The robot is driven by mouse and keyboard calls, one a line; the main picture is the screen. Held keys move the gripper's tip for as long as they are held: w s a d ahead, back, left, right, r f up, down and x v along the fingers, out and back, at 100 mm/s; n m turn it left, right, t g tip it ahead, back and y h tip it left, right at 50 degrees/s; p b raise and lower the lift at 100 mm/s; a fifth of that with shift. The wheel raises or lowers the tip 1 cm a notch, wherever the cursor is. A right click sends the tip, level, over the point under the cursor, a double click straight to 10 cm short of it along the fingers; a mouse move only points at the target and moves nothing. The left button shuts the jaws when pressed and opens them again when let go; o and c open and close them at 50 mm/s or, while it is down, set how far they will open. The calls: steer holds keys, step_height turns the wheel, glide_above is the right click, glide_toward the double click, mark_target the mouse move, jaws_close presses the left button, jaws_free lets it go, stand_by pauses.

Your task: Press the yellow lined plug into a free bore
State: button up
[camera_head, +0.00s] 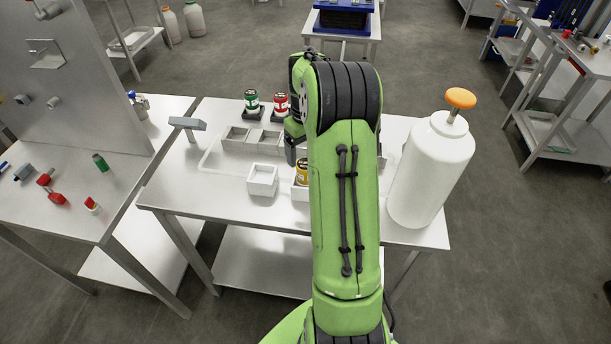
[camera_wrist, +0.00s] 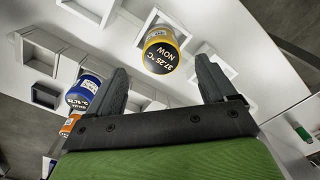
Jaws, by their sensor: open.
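The yellow plug (camera_head: 301,173), dark-topped, stands in a white square holder (camera_head: 299,191) near the front of the table; my arm partly hides it. The wrist view shows its dark printed top and yellow side (camera_wrist: 160,50). My gripper (camera_wrist: 162,66) is open, with the plug's image between its fingertips; I cannot tell whether they touch it. In the head view my arm mostly hides the gripper. Square bores stand empty: two at the tray's back left (camera_head: 236,136) (camera_head: 266,139). A separate white square box (camera_head: 262,179) left of the plug also looks empty.
A green plug (camera_head: 252,99) and a red plug (camera_head: 281,103) stand at the back. A blue plug (camera_wrist: 82,94) and an orange one (camera_wrist: 68,125) show in the wrist view. A tall white bottle (camera_head: 432,170) with an orange knob stands right of my arm.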

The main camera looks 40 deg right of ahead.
mark_target(305, 163)
step_height(305, 163, down, 7)
steer(key=shift+f+b, duration=0.15)
steer(key=shift+b, duration=0.2)
steer(key=c, duration=1.3)
